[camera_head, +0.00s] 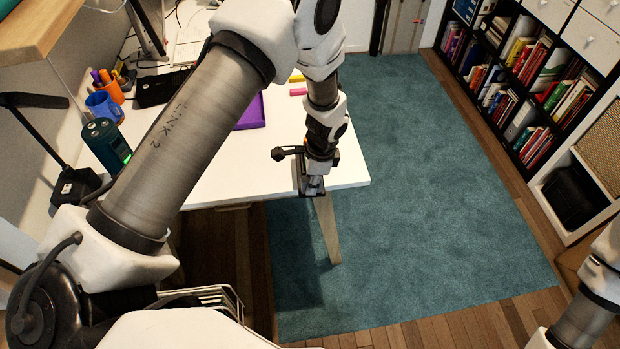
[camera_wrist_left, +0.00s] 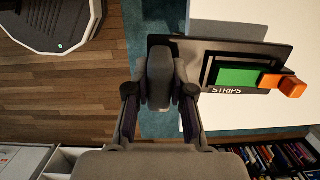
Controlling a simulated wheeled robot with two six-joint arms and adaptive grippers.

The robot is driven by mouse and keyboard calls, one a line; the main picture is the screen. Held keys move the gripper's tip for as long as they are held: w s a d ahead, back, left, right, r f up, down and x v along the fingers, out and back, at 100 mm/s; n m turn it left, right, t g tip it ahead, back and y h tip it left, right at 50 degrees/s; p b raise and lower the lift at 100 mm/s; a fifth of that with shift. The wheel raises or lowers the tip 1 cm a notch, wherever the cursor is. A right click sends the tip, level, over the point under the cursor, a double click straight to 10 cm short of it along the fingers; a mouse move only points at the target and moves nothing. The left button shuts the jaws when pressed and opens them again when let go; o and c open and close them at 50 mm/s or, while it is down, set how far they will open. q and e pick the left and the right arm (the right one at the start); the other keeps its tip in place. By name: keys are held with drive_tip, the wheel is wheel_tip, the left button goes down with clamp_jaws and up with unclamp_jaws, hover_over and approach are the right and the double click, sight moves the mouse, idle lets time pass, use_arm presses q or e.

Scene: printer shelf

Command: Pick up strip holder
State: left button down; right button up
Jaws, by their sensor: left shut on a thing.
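The strip holder (camera_wrist_left: 263,51) is a flat black tray marked "STRIPS". It holds a green strip (camera_wrist_left: 237,76) and orange blocks (camera_wrist_left: 292,87) in the left wrist view. My left gripper (camera_wrist_left: 160,82) is shut on the holder's left end in that view. In the head view, my left gripper (camera_head: 312,186) is at the front right corner of the white table, and the arm and fingers hide much of the holder. I cannot tell whether the holder touches the table. My right gripper is out of view; only part of that arm shows at the lower right.
The teal rug (camera_head: 430,190) is clear. A bookshelf (camera_head: 515,75) stands at the right.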

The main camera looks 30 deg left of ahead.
use_arm(q)
drive_tip(key=s+d+r+p, duration=0.2)
drive_tip(key=s+d+p, duration=0.65)
drive_tip(key=s, duration=0.25)
drive_tip(key=shift+w+a+f+b, duration=0.1)
drive_tip(key=shift+a+f+b, duration=0.05)
drive_tip(key=shift+f+b, duration=2.15)
drive_tip(key=shift+f, duration=0.75)
